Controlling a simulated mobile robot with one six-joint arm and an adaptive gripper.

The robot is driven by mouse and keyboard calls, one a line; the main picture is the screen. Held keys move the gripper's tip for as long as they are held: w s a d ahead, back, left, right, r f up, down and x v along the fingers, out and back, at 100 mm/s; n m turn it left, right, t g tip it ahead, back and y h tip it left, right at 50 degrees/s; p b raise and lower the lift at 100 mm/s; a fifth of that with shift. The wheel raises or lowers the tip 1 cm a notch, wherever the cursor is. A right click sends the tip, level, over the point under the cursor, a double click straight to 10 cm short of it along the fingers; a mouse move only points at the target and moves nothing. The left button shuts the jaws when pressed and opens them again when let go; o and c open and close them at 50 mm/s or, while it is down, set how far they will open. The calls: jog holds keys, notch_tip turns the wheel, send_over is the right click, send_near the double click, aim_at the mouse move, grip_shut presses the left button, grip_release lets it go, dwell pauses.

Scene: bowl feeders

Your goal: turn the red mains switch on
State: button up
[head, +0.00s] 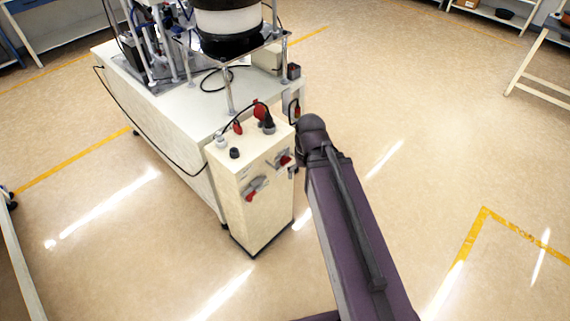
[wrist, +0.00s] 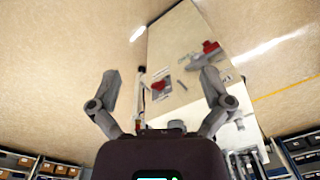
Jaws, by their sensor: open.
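The upper right one (head: 285,160) has a red handle on a grey plate. The lower left one (head: 255,187) has a grey body with a red handle. I cannot tell which is the mains switch. In the wrist view one red handle (wrist: 159,85) shows between my fingers, beyond them, and the other (wrist: 209,48) shows up and to the right. My gripper (wrist: 161,78) is open and empty, facing the cabinet. In the head view my arm largely hides it.
Red connectors (head: 261,112) with black cables and a black knob (head: 234,153) are on the cabinet's top. A bowl feeder (head: 228,30) stands on the white bench (head: 180,95) behind.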

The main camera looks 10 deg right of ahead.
jog(key=w+a+f+n+t+y+b, duration=0.25)
jog(key=w+f+y+b, duration=0.2)
jog(key=f+b, duration=0.7)
jog(key=n+t+y+b, duration=0.5)
jog(key=t+b, duration=0.7)
jog(key=b, duration=2.2)
send_near(286, 161)
jog(key=v, duration=0.4)
jog(key=shift+w+d+f+m+y, duration=0.2)
jog(key=shift+f+m+y, duration=0.15)
jog(key=shift+f, duration=0.05)
jog(key=shift+w+a, duration=0.1)
jog(key=shift+w, duration=0.05)
jog(key=x, duration=1.3)
jog(key=shift+w+a+f, duration=0.1)
jog(key=shift+w+a, duration=0.05)
jog(key=shift+w, duration=0.1)
jog(key=c, duration=0.9)
